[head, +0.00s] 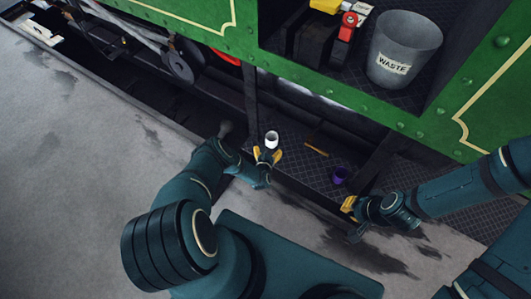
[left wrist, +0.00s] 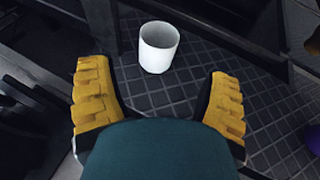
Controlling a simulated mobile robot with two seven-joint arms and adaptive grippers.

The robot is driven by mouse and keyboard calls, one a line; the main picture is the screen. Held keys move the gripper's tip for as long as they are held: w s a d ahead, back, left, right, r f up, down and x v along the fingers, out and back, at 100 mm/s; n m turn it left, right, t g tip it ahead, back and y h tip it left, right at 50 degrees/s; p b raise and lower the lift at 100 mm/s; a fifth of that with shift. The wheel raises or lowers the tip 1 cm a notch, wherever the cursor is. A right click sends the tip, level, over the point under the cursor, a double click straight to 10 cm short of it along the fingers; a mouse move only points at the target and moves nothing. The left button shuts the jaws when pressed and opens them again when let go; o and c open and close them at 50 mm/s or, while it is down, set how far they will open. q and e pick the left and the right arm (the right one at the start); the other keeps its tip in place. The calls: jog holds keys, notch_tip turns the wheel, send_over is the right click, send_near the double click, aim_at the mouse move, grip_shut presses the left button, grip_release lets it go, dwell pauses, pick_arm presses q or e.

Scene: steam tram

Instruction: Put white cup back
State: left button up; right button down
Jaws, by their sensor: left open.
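The white cup (head: 272,138) stands upright on the dark, grid-patterned step plate (head: 297,168) of the tram. In the left wrist view the cup (left wrist: 158,47) sits just beyond and between my two yellow fingertips. My left gripper (head: 267,156) is open and empty, and its fingers (left wrist: 158,95) are spread to either side, apart from the cup. My right gripper (head: 350,207) is at the right, near the front edge of the step plate. I cannot tell whether it is open or shut.
A purple cup (head: 339,175) and a thin brown stick-like object (head: 315,145) are on the step plate to the right. A grey waste bin (head: 404,48) stands in the green tram's opening (head: 270,45), beside a red and yellow item. Dark posts flank the step.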

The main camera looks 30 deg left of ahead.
pick_arm(q)
jog(key=s+d+r+m+g+h, duration=0.1)
jog(key=d+r+m+g+h, duration=0.15)
jog(key=d+r+m, duration=0.65)
jog(key=s+d+r+m+g+h, duration=0.2)
jog(key=d+r+m+h, duration=0.2)
jog(key=r+m, duration=0.55)
jog(key=s+d+r+m+g, duration=0.2)
jog(key=s+r+m, duration=0.4)
jog(key=s+m, duration=0.3)
jog(key=s+d+r+m+g+h, duration=0.1)
jog(key=s+r+m+g, duration=0.3)
jog(key=s+m, duration=0.6)
notch_tip(320, 180, up, 3)
jog(key=shift+s+d+f+g, duration=0.1)
jog(key=shift+s+d+g, duration=0.25)
jog(key=shift+s+d, duration=0.25)
jog(key=shift+s+a, duration=0.1)
